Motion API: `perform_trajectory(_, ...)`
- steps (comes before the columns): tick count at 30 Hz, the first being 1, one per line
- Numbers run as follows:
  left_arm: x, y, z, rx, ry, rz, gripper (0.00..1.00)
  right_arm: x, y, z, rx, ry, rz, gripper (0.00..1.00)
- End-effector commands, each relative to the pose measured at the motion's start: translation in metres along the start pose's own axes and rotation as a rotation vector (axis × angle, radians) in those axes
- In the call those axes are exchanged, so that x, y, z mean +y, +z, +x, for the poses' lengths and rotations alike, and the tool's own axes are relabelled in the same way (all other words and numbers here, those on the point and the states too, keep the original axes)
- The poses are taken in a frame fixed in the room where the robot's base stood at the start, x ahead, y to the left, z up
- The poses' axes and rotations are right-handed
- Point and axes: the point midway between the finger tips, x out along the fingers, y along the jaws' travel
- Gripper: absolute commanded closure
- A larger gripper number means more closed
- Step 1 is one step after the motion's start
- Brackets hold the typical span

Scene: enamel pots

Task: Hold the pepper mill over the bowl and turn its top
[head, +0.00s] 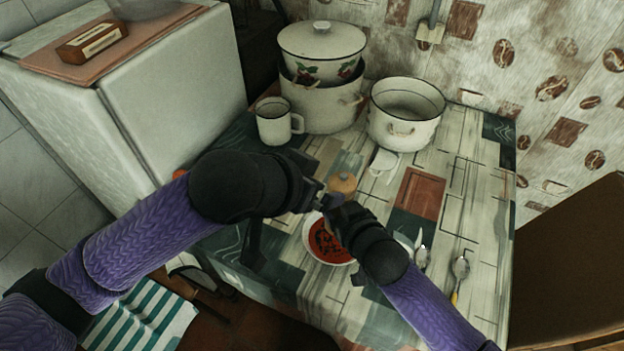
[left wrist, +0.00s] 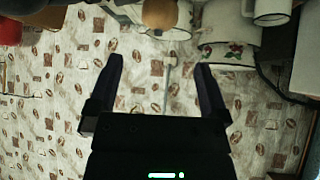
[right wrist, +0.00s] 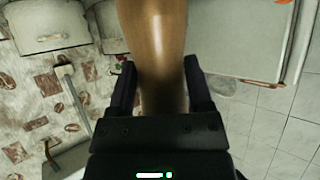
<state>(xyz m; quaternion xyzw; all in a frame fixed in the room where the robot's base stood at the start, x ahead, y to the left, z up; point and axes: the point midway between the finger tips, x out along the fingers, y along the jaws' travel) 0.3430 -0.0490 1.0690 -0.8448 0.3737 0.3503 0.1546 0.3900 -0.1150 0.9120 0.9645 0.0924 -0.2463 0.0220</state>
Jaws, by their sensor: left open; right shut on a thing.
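The wooden pepper mill is held over the bowl; its round light-brown top (head: 343,183) shows in the head view, and its glossy body (right wrist: 155,45) fills the gap between my right fingers in the right wrist view. My right gripper (head: 337,204) is shut on the mill body. My left gripper (left wrist: 159,66) is open and empty, close to the mill in the head view. The mill's top (left wrist: 160,13) shows at the upper edge of the left wrist view, not between the fingers. The white bowl (head: 309,243) holds red soup with dark bits, partly hidden by my right gripper.
Enamel pots (head: 404,132) and a white mug (head: 273,128) stand at the back of the patterned table (head: 470,190). Spoons (head: 460,268) lie to the right of the bowl. A white cabinet (head: 180,90) stands at the left. The table's right side is mostly clear.

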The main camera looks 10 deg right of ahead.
Motion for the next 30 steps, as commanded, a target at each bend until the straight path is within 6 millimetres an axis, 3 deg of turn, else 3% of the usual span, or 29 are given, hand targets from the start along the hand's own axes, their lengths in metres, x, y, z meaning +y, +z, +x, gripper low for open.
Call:
perform_trajectory(6,0.004,0.0,0.002,-0.004,-0.014,-0.016,0.0,0.0,0.0,0.0,0.001,0.0,0.0,1.0)
perform_trajectory(10,0.021,-0.001,0.005,-0.009,-0.128,-0.138,0.0,0.0,0.0,0.0,0.001,0.0,0.0,1.0)
perform_trajectory(14,0.025,-0.003,0.007,0.001,-0.206,-0.23,0.0,0.0,0.0,0.0,0.001,0.0,0.0,1.0)
perform_trajectory(17,0.02,-0.002,0.024,0.0,-0.215,-0.236,0.0,0.0,0.0,0.0,0.001,0.0,0.0,1.0)
perform_trajectory(24,0.007,-0.001,0.087,0.001,-0.213,-0.233,0.0,0.0,0.0,0.0,0.001,0.0,0.0,1.0)
perform_trajectory(30,0.001,-0.001,0.115,0.002,-0.211,-0.232,0.0,0.0,0.0,0.0,0.001,0.0,0.0,1.0)
